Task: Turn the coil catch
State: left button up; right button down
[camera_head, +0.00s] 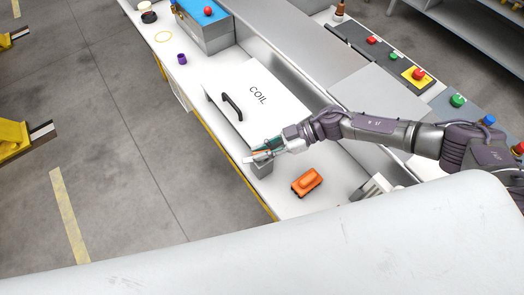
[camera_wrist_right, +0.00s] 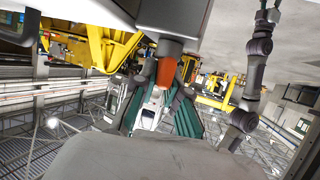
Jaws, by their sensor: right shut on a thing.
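The white coil panel (camera_head: 215,78), marked COIL with a black handle (camera_head: 232,107), lies on the bench. My right gripper (camera_head: 259,154) is at the panel's near corner, over a small grey block (camera_head: 262,169). In the right wrist view, an orange-red piece (camera_wrist_right: 166,73) shows at the tips of my right gripper (camera_wrist_right: 163,88), below a grey round part (camera_wrist_right: 168,47). The gripper is shut on this piece, which appears to be the coil catch; the fingers hide much of it. Its exact turn angle cannot be told. My left gripper is not in view.
An orange object (camera_head: 307,182) lies on the bench to the right of the gripper. A purple cup (camera_head: 182,59) and a blue-topped box (camera_head: 203,20) stand at the far end. A button panel (camera_head: 418,74) runs along the right. Yellow machinery (camera_head: 14,137) stands at left beyond open floor.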

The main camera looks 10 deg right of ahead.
jog(key=shift+n+g+b, duration=0.8)
jog(key=shift+n+g, duration=0.3)
jog(key=shift+g, duration=0.2)
jog(key=c, duration=1.2)
grip_release()
jog(key=shift+w+d, duration=0.1)
jog(key=shift+d, duration=0.05)
jog(key=v, duration=1.1)
jog(key=shift+d+r, duration=0.25)
jog(key=shift+d, duration=0.05)
jog(key=shift+w, duration=0.1)
